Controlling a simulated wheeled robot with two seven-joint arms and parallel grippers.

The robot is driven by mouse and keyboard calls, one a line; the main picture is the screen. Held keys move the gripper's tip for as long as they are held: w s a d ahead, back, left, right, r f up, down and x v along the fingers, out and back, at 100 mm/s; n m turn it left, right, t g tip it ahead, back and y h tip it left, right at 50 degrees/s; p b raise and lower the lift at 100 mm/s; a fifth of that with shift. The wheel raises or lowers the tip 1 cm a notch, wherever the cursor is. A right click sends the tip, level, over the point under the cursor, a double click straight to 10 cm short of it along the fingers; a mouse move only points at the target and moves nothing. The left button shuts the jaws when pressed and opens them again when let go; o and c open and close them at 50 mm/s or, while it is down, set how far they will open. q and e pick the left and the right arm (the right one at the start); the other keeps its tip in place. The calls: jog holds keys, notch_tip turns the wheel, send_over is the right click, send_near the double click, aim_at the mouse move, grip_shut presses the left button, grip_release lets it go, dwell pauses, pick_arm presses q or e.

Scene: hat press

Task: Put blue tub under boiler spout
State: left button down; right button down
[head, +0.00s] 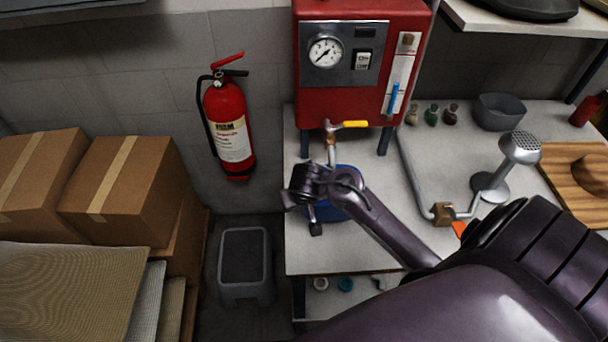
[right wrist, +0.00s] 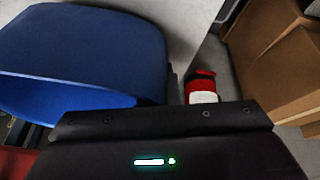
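The blue tub (head: 347,210) stands on the white workbench below the boiler spout (head: 331,152), partly hidden by my right gripper. The red boiler (head: 365,95) is at the bench's back, with a yellow tap handle (head: 354,124) beside the spout. My right gripper (head: 303,212) is at the tub's left side, overlapping it in the head view. In the right wrist view the tub (right wrist: 90,50) fills the upper left, close to the gripper body. The fingertips' contact with the tub is hidden, so I cannot tell whether they grip it. My left gripper is out of view.
The workbench (head: 320,258) has a pipe with a metal steam head (head: 520,148), small bottles (head: 431,115) and a grey bowl (head: 500,112) to the right. A fire extinguisher (head: 229,125) hangs on the wall. A grey step stool (head: 245,258) and cardboard boxes (head: 125,190) stand left.

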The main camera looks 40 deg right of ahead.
notch_tip(320, 180, down, 2)
jog(key=shift+f, duration=0.1)
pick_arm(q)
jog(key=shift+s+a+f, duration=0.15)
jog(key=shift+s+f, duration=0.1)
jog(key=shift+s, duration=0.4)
pick_arm(e)
jog(key=shift+f, duration=0.1)
jog(key=shift+f, duration=0.1)
jog(key=c, duration=1.6)
grip_release()
jog(key=shift+c, duration=0.2)
jog(key=shift+s+r, duration=0.1)
jog(key=shift+r, duration=0.15)
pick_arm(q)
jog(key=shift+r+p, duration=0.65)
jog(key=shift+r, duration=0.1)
pick_arm(e)
jog(key=v, duration=1.1)
jog(key=shift+s+r, duration=0.2)
jog(key=shift+r, duration=0.15)
jog(key=shift+a+f, duration=0.1)
